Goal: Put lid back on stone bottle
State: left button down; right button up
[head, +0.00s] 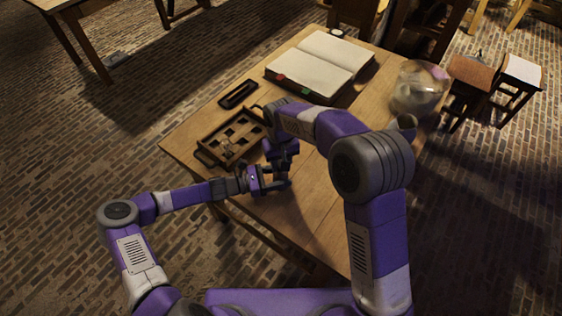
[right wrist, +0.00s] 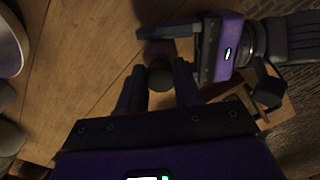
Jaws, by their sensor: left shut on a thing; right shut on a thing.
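In the head view my left gripper (head: 278,183) reaches in from the left over the near edge of the table, just below my right gripper (head: 280,157). In the right wrist view the right gripper's two dark fingers are shut on a small round dark lid (right wrist: 160,76). Just beyond it, a brownish piece that looks like the stone bottle (right wrist: 157,50) is at the fingers of my left gripper, which is shut on it. The lid and bottle line up closely in this view; I cannot tell whether they touch. In the head view the grippers hide both.
A wooden compartment tray (head: 205,157) lies left of the grippers, with a small glass item (head: 227,146) in it. Behind are a small dark tray (head: 238,94) and an open book (head: 320,62). A glass jar (head: 418,88) stands at the right. The table's middle looks clear.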

jog(key=shift+f, duration=0.55)
jog(key=o, duration=1.1)
jog(key=shift+c, duration=0.2)
notch_tip(320, 180, up, 12)
pick_arm(q)
jog(key=shift+c, duration=1.4)
grip_release()
